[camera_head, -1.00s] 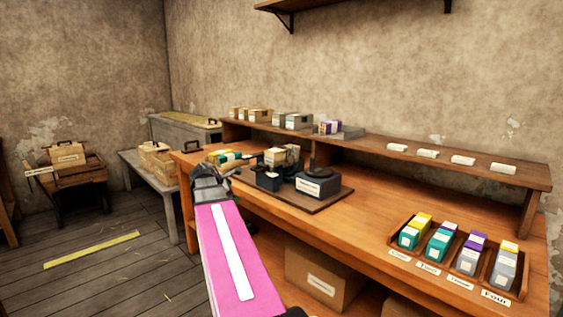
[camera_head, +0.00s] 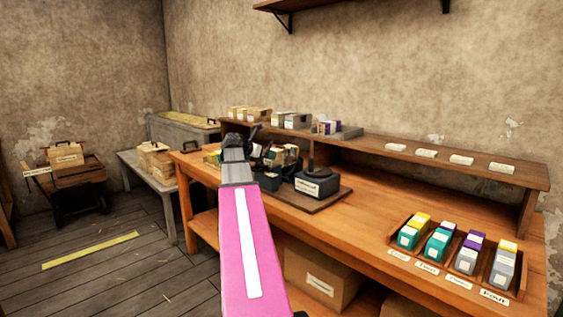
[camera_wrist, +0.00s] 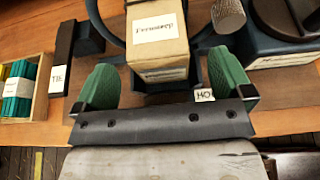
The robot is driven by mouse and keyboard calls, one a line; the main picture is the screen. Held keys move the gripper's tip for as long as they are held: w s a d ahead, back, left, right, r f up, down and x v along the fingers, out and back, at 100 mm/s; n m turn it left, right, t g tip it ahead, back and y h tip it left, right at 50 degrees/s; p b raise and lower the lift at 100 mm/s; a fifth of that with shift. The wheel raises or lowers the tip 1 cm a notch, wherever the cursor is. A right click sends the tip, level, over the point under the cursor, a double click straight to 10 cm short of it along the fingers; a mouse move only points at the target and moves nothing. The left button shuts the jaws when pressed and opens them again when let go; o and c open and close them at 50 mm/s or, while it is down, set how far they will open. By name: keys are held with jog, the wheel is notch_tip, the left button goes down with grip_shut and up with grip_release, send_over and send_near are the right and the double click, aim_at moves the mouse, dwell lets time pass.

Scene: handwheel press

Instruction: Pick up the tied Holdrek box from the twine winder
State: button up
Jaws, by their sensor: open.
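A tan cardboard box (camera_wrist: 157,35) with white labels sits in the dark twine winder (camera_wrist: 110,30) on the workbench; its lettering is hard to read. No twine can be made out on its visible faces. In the wrist view my gripper (camera_wrist: 163,72) is open, with one green finger on each side of the box's near end. The fingers look apart from the box, with gaps on both sides. In the head view my gripper (camera_head: 264,150) is over the winder area and hides part of the box and winder.
A dark round-topped device (camera_head: 316,184) stands right of the winder. A tray of teal packets (camera_wrist: 20,90) and a "TIE" sign (camera_wrist: 58,78) lie to the left. A raised shelf (camera_head: 375,146) runs behind. A sorting tray (camera_head: 425,262) is at the right.

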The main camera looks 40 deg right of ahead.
aim_at(282, 157)
jog(key=x, duration=0.5)
jog(key=shift+w+f, duration=0.1)
jog(key=shift+f, duration=0.1)
jog(key=c, duration=1)
